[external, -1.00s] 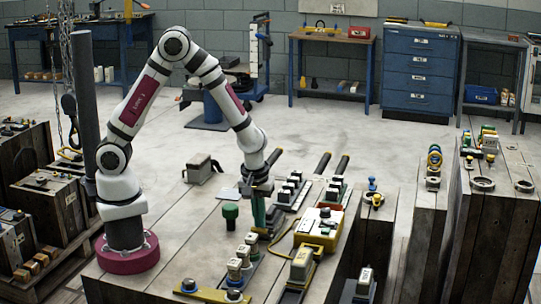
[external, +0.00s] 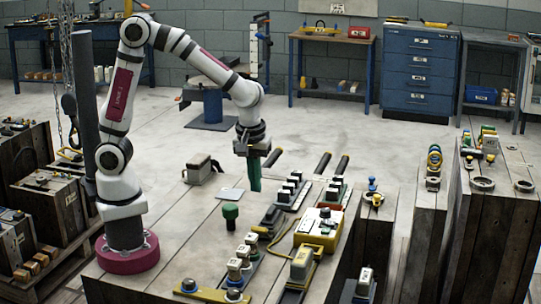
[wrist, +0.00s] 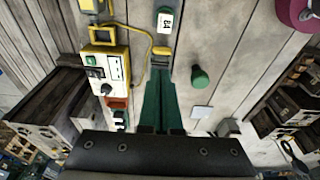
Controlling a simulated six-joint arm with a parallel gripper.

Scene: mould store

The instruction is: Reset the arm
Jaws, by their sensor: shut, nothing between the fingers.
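My gripper (external: 255,187) has green fingers and points down above the wooden worktop (external: 190,240), near its back edge. In the wrist view my gripper (wrist: 160,75) shows its fingers together, with nothing between them. The arm is bent, with its elbow high above its maroon base. A green mushroom-shaped knob (external: 230,212) stands on the worktop to the left of and below my gripper in the external view. I cannot tell the exact height of the fingers above the top.
A yellow control box (external: 320,228) with a cable stands right of my gripper. Several switch blocks (external: 290,190) sit behind it, and more capped blocks (external: 238,262) line the front. A flat grey plate (external: 230,194) lies near the back edge. The worktop's left part is clear.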

